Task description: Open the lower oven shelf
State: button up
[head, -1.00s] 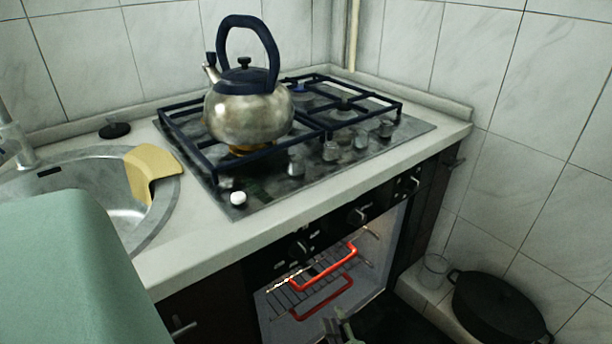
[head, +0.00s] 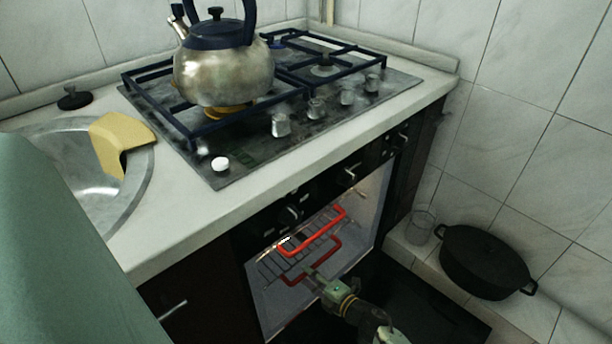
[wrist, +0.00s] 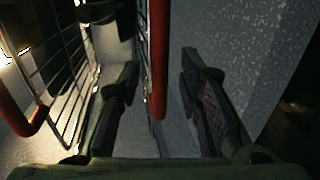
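The oven's inside shows in the head view with two wire shelves. The upper shelf has a bright red handle (head: 318,237); the lower shelf's darker red handle (head: 331,257) is just below it. My gripper (head: 311,274) reaches into the oven opening at the lower handle. In the wrist view, the lower handle (wrist: 158,70) runs between my two fingers (wrist: 158,62), which stand apart with gaps on both sides. The gripper is open. The upper handle (wrist: 20,110) shows at the left, outside the fingers. Much of the lower shelf (wrist: 142,35) is hidden.
The oven front with knobs (head: 350,172) is above the opening. A black pot (head: 487,262) and a glass (head: 420,227) stand on the ledge at right. A kettle (head: 222,75) stands on the hob.

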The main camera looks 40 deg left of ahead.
jog(key=shift+x, duration=1.15)
jog(key=shift+c, duration=0.5)
grip_shut()
